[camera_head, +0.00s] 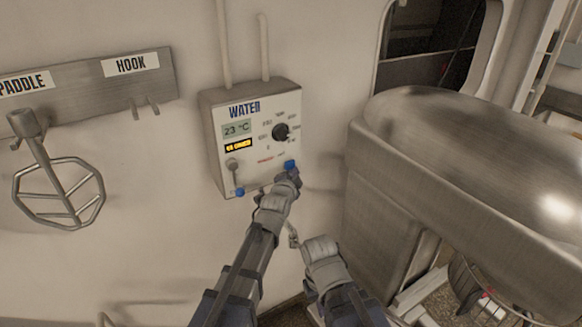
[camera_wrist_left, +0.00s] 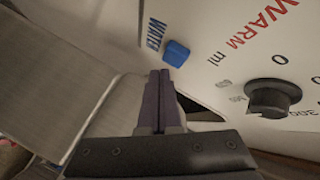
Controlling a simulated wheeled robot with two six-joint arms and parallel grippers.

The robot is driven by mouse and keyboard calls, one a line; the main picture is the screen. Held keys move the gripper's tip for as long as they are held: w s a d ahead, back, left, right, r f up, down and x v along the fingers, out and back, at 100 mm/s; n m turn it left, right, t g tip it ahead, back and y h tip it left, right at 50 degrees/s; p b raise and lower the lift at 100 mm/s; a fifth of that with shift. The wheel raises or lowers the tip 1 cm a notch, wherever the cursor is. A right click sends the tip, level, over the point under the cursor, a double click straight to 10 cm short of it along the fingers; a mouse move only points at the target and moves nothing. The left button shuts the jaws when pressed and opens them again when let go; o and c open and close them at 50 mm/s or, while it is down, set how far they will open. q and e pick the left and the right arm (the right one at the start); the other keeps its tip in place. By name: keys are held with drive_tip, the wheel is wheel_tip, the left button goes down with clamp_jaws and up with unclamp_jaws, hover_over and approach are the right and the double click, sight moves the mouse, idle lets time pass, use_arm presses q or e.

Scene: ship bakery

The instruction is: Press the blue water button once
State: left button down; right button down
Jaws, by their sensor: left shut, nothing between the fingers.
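The white water panel (camera_head: 224,147) hangs on the wall, marked "WATER", with a 23 °C display. The blue water button (camera_head: 290,165) sits at its lower right. It also shows in the left wrist view (camera_wrist_left: 177,52), beside a "WATER" label. My left gripper (camera_head: 287,177) is shut and empty just below the button. In the left wrist view its dark fingertips (camera_wrist_left: 160,73) point at the button's lower edge; I cannot tell whether they touch. My right arm is low in the head view, and its fingers cannot be made out clearly.
The panel has a black knob (camera_head: 280,132) and a lever over another blue part (camera_head: 239,191). In the wrist view a dial (camera_wrist_left: 272,97) sits right of the button. A large metal machine (camera_head: 455,150) stands close on the right. A paddle (camera_head: 60,190) hangs at left.

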use_arm(q)
drive_tip(key=shift+w, duration=0.1)
idle(0.7)
drive_tip(key=shift+w+a, duration=0.25)
drive_tip(key=shift+w+a, duration=0.3)
drive_tip(key=shift+w, duration=0.15)
idle(0.9)
drive_tip(key=shift+s+d, duration=0.5)
drive_tip(key=shift+s, duration=0.3)
idle(0.3)
drive_tip(key=s+d, duration=0.1)
drive_tip(key=s, duration=0.1)
drive_tip(key=s+d, duration=0.1)
drive_tip(key=s, duration=0.1)
drive_tip(key=shift+d, duration=0.4)
idle(0.5)
